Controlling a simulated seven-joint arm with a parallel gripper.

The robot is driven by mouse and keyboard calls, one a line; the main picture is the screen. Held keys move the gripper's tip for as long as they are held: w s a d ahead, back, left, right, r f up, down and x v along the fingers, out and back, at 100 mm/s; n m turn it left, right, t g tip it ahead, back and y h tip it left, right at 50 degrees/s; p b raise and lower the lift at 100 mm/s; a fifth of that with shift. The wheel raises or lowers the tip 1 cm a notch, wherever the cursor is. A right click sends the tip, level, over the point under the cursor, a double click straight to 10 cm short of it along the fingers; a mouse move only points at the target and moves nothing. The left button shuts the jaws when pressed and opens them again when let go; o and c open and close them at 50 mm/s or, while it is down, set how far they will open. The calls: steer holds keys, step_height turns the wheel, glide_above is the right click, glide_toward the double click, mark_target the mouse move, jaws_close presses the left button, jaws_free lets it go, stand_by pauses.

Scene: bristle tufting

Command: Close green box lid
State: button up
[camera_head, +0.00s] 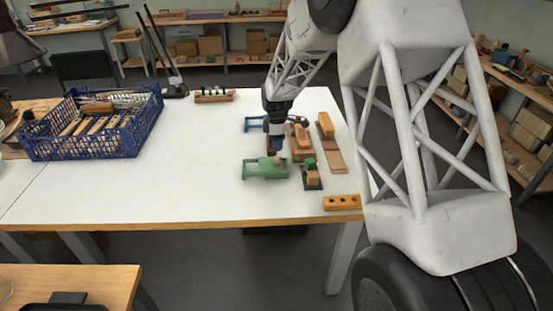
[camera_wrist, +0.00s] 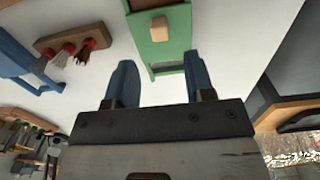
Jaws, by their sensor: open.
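A green box (camera_head: 265,168) lies near the front middle of the white table. Its left part is an open frame and its right part is solid green. In the wrist view, a green panel (camera_wrist: 178,46) with a wooden knob (camera_wrist: 160,28) covers the far part of the frame, and the near part shows a pale opening. My gripper (camera_head: 274,143) points down just behind the box in the head view. Its blue fingers (camera_wrist: 160,84) are apart and empty, at the box's near open end in the wrist view. Whether they touch it cannot be told.
A blue frame (camera_head: 256,124) stands behind the green box. A brown block with red-based bristle tufts (camera_wrist: 72,46) is left in the wrist view. A blue crate (camera_head: 90,125) is far left; the table between is clear.

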mark_target(277, 157)
steer(key=shift+f, duration=0.1)
stand_by(0.3)
steer(key=shift+f, duration=3.85)
steer(key=shift+c, duration=0.3)
jaws_close()
